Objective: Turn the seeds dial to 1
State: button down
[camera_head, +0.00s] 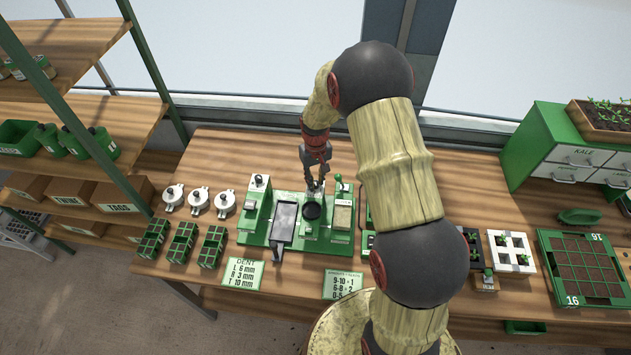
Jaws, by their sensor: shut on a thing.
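The green seeder station (256,238) stands on the wooden bench, left of my arm. My gripper (316,187) points down at its back middle part, just behind a round black cup (312,211). The fingers are closed on a small part there, which seems to be the seeds dial. The fingers largely hide the dial, and its number and pointer cannot be read. A card (343,285) in front lists 9-10 x 1, 6-8 x 2 and a partly legible 0-5 line.
A DENT card (243,273), several white round discs with knobs (198,200) and green cell trays (182,243) lie left. A shelf (90,110) stands far left. A seedling tray marked 16 (572,300) and a green drawer cabinet (545,140) are right. My arm hides the bench middle.

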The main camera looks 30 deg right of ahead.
aim_at(315, 182)
jog(key=n, duration=0.4)
jog(key=shift+b, duration=0.35)
jog(key=shift+w+r+n, duration=0.1)
jog(key=shift+n, duration=2)
jog(key=c, duration=1.6)
grip_release()
jog(key=shift+c, duration=0.2)
notch_tip(315, 182, up, 12)
